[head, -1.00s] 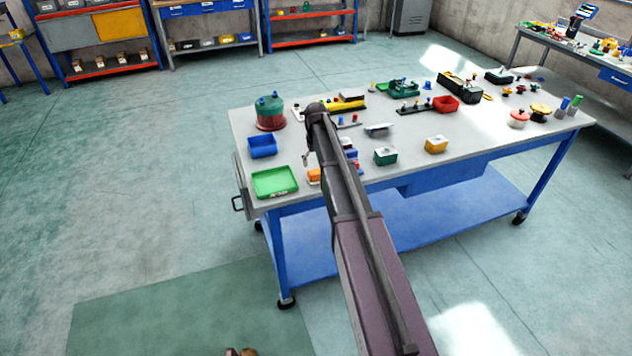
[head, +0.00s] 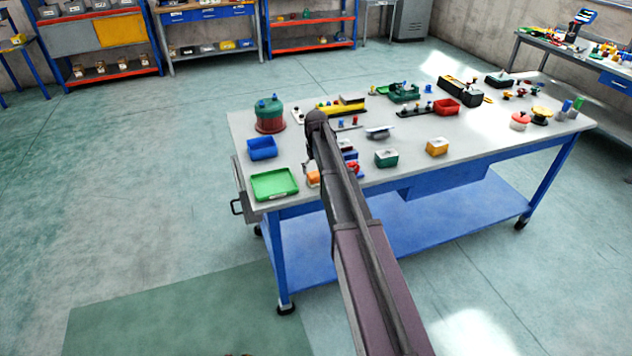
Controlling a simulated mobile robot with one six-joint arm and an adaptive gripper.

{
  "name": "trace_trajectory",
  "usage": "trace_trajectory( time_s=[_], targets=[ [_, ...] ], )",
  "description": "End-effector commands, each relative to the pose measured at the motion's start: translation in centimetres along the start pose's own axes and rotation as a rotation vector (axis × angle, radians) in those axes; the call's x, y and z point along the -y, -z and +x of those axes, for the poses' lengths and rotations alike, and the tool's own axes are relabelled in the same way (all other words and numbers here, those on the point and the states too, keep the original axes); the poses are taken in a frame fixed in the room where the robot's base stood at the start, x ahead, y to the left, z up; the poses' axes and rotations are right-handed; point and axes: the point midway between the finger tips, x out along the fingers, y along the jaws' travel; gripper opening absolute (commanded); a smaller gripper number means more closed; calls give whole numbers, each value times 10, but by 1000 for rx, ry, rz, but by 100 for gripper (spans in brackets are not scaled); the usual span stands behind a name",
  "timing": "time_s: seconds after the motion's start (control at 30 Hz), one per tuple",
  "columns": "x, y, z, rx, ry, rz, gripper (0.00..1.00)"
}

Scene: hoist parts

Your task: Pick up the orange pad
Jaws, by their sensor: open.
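A small orange block (head: 313,179), which looks like the orange pad, lies near the table's front edge, just right of the green tray (head: 275,197). My arm covers its right side. My gripper (head: 307,167) is mostly hidden behind my arm. Only a small grey part of it shows, just above and left of the orange block. It is open, and I cannot tell how far above the block it is or whether it touches it.
A blue bin (head: 262,148) and a green-and-red round housing (head: 270,117) stand at the table's left. Red and blue parts (head: 350,160) lie close right of my arm. The table's middle has some free room.

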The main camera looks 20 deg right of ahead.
Motion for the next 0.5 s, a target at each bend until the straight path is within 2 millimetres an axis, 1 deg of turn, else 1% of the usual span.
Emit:
trace_trajectory(
  time_s=[0.03,0.2,0.4,0.5],
  targets=[
    [0,0,8,0,0,0,100],
    [2,-1,22,0,0,0,100],
    [1,-1,34,0,0,0,100],
    [2,-1,37,0,0,0,100]
  ],
)
